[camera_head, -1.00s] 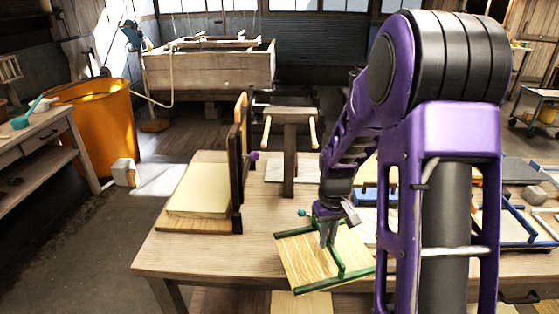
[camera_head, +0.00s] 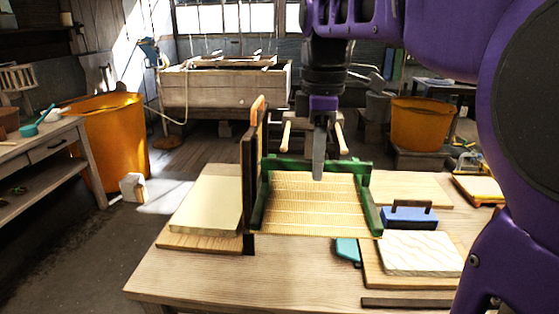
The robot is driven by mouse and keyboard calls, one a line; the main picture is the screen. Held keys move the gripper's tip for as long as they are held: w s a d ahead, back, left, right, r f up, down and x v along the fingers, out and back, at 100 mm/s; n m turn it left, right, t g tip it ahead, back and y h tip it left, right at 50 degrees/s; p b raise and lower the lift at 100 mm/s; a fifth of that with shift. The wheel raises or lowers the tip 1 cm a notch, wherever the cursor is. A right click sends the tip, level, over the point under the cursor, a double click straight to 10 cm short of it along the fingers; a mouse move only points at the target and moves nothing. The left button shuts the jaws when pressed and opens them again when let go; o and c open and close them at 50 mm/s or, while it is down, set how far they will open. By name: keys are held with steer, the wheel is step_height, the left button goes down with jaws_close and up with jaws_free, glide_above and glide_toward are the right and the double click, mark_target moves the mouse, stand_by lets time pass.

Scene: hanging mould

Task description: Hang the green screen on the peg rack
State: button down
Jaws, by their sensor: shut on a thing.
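The green screen (camera_head: 315,205) is a pale slatted panel with green bars along its far edge and both sides. It is tilted, its slatted face towards the camera. My gripper (camera_head: 318,172) points down and is shut on the screen by the far green bar. The peg rack shows behind as two pale wooden pegs (camera_head: 286,132), one on each side of my gripper. Its post is mostly hidden behind my gripper and the screen. The screen appears in front of the rack; I cannot tell whether they touch.
A dark upright frame (camera_head: 249,185) stands close to the screen's left side, beside a pale block on a board (camera_head: 205,205). The table's front left (camera_head: 230,280) is clear.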

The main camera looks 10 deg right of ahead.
steer(key=w+d+p, duration=0.2)
steer(key=w+p, duration=0.3)
steer(key=w, duration=0.4)
steer(key=w+d+p, duration=0.1)
steer(key=w+p, duration=0.4)
steer(key=w, duration=0.4)
steer(key=shift+w+d, duration=0.15)
steer(key=shift+d, duration=0.2)
stand_by(0.5)
steer(key=shift+f, duration=0.75)
stand_by(0.5)
steer(key=c, duration=0.8)
jaws_free()
step_height(320, 180, up, 12)
steer(key=shift+r, duration=0.1)
